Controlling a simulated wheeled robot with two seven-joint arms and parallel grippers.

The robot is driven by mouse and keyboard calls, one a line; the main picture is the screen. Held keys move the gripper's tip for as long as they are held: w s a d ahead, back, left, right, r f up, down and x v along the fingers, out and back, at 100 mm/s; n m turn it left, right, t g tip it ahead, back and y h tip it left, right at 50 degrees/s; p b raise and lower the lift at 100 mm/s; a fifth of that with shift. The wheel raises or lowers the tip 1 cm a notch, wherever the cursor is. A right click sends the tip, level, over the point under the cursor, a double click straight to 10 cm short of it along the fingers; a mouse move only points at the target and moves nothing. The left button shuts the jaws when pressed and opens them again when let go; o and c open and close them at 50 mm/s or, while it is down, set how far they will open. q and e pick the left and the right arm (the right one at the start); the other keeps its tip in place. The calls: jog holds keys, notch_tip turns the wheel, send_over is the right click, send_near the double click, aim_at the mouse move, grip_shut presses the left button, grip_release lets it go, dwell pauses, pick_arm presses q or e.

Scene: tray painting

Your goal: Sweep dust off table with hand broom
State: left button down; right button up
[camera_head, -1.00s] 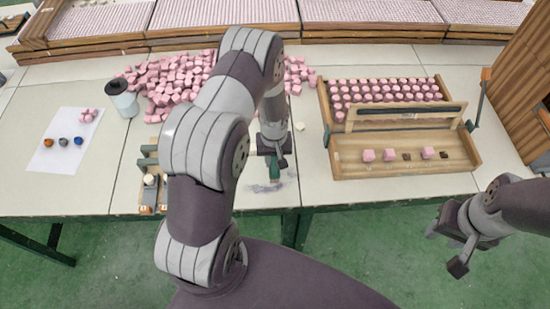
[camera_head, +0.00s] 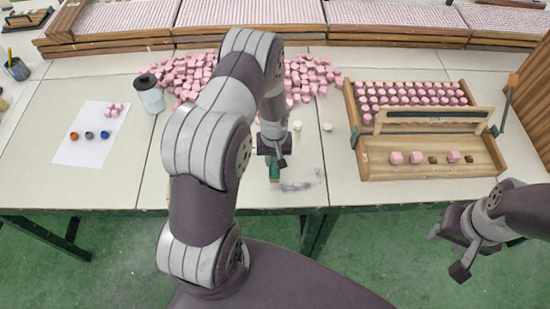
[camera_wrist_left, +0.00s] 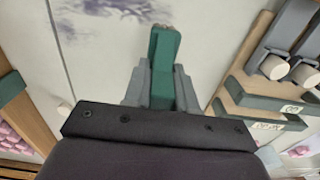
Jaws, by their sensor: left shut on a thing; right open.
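My left gripper (camera_head: 274,158) is low over the front part of the table (camera_head: 100,185). It is shut on the green hand broom (camera_head: 275,172), which also shows between the fingers in the left wrist view (camera_wrist_left: 163,65). A grey-purple dust smear (camera_head: 302,182) lies on the table just right of the broom, near the front edge. Dust also shows at the top left of the left wrist view (camera_wrist_left: 105,8). My right gripper (camera_head: 447,253) is open and empty, in front of the table at the lower right.
A wooden tray (camera_head: 350,105) with pink pieces stands to the right. A pink pile (camera_head: 185,78) lies behind my left arm. A dark-lidded cup (camera_head: 151,97) and a paper sheet (camera_head: 68,152) with paint pots are on the left. A wooden holder (camera_wrist_left: 245,100) shows in the left wrist view.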

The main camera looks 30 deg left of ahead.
pick_arm(q)
jog(key=shift+s+a, duration=0.2)
jog(key=shift+a, duration=0.1)
jog(key=shift+s+a+r+p, duration=0.1)
jog(key=shift+a+r+p, duration=0.15)
jog(key=shift+r+p, duration=0.25)
jog(key=shift+p, duration=0.3)
jog(key=shift+w+d+r+p, duration=0.1)
jog(key=shift+d+r+p, duration=0.05)
jog(key=shift+r+p, duration=0.35)
jog(key=shift+w+d+r+p, duration=0.1)
jog(key=shift+r+p, duration=0.2)
jog(key=shift+r, duration=0.3)
notch_tip(320, 180, up, 2)
jog(key=shift+s+a+r+p, duration=0.1)
jog(key=shift+a+r+p, duration=0.05)
jog(key=shift+p, duration=0.7)
jog(key=shift+r+p, duration=0.35)
jog(key=shift+r, duration=0.2)
pick_arm(e)
jog(key=shift+s+a+r, duration=0.1)
jog(key=shift+s+r, duration=0.1)
jog(key=shift+r, duration=0.7)
jog(key=shift+s+d+r, duration=0.1)
jog(key=shift+s+r, duration=0.05)
jog(key=shift+r, duration=0.8)
jog(key=shift+s+a+r, duration=0.1)
jog(key=shift+s+r, duration=0.1)
jog(key=shift+r, duration=0.7)
